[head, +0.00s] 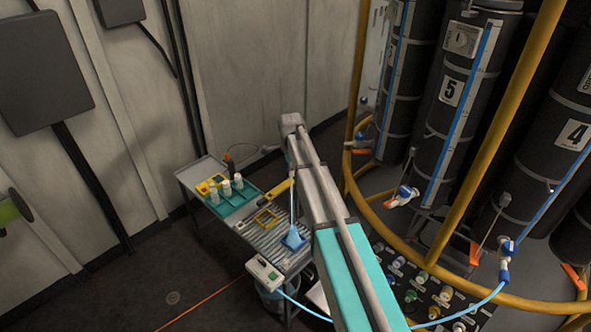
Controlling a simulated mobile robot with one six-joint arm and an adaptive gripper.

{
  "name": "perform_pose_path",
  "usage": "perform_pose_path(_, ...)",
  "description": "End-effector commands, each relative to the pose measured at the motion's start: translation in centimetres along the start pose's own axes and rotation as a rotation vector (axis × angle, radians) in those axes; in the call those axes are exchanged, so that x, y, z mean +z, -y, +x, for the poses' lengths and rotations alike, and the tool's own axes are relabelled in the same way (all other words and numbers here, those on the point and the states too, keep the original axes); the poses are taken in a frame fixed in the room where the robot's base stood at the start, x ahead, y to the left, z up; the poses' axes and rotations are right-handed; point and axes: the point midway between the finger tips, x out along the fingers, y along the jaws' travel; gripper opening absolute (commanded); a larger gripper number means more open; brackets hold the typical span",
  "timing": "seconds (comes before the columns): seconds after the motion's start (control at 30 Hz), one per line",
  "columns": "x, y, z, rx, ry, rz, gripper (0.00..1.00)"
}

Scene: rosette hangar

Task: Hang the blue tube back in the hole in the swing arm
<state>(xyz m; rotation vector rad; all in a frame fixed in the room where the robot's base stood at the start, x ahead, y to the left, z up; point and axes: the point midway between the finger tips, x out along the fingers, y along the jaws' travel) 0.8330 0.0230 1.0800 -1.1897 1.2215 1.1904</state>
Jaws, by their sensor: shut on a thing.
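A light blue tube (472,308) runs in a curve along the bottom of the head view, below the blue and white valve (505,248) of bottle 4. A piece of light blue tube (302,306) also shows by the white control box (265,271); whether the two pieces join is hidden behind my arm. I cannot pick out the swing arm or its hole for certain. My arm reaches away over the cart's right side. My gripper cannot be made out in this view, so what it holds is not shown.
The yellow rosette frame (410,260) with tall black bottles (455,100) fills the right. Dark floor (120,275) is clear at left, except for an orange line.

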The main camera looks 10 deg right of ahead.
Motion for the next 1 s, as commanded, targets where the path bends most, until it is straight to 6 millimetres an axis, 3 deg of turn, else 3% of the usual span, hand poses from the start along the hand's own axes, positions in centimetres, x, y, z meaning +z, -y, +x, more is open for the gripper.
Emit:
perform_pose_path(0.4, 7.0, 4.0, -1.1, -0.001, 0.000, -0.002, 0.01)
perform_pose_path(0.5, 8.0, 4.4, -1.2, -0.001, 0.000, -0.001, 0.01)
perform_pose_path(1.0, 8.3, 4.5, -1.1, -0.001, 0.000, 0.000, 0.01)
